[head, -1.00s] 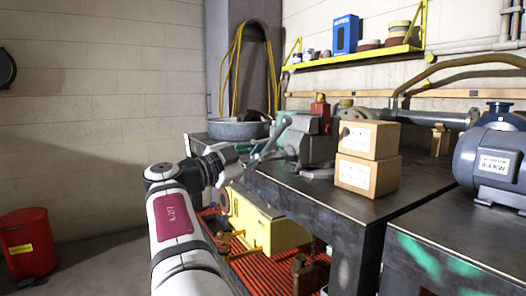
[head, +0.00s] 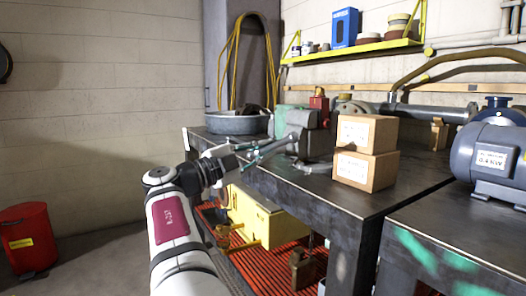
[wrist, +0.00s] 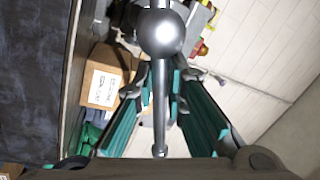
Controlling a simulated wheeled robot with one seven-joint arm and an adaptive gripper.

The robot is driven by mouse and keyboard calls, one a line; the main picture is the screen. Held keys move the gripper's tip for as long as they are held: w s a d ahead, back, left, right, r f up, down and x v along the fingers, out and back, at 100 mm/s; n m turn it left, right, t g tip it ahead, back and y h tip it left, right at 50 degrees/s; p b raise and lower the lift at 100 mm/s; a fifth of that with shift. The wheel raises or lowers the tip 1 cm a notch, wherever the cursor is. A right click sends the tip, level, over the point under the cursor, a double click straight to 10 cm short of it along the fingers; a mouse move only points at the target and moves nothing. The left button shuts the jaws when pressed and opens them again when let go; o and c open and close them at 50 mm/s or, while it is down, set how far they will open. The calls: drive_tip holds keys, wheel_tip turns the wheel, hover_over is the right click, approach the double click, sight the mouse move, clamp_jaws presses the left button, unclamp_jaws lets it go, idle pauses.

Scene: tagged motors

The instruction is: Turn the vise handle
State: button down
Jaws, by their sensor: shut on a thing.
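The grey-green vise (head: 314,143) stands at the bench's front edge, left of two stacked boxes. Its metal handle (head: 280,144) is a bar that slants up to the right in the head view. In the wrist view the handle (wrist: 161,112) runs up the picture between my fingers, with a round ball end (wrist: 164,34) close to the camera. My gripper (head: 262,152) is in front of the vise, its teal-padded fingers (wrist: 162,82) on either side of the bar and shut on it. The exact contact is partly hidden by the ball and bar.
Two cardboard boxes (head: 366,152) are stacked right of the vise. A grey basin (head: 236,123) sits behind it on the left. A blue-grey motor (head: 490,155) is at the far right. A yellow cabinet (head: 257,217) is under the bench. The floor at left is open near a red bin (head: 28,240).

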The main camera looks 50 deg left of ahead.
drive_tip(key=shift+s+a, duration=0.15)
drive_tip(key=shift+s, duration=0.25)
drive_tip(key=c, duration=1.6)
unclamp_jaws()
drive_tip(key=shift+s+r, duration=0.1)
drive_tip(key=shift+c, duration=0.2)
drive_tip(key=shift+w, duration=0.2)
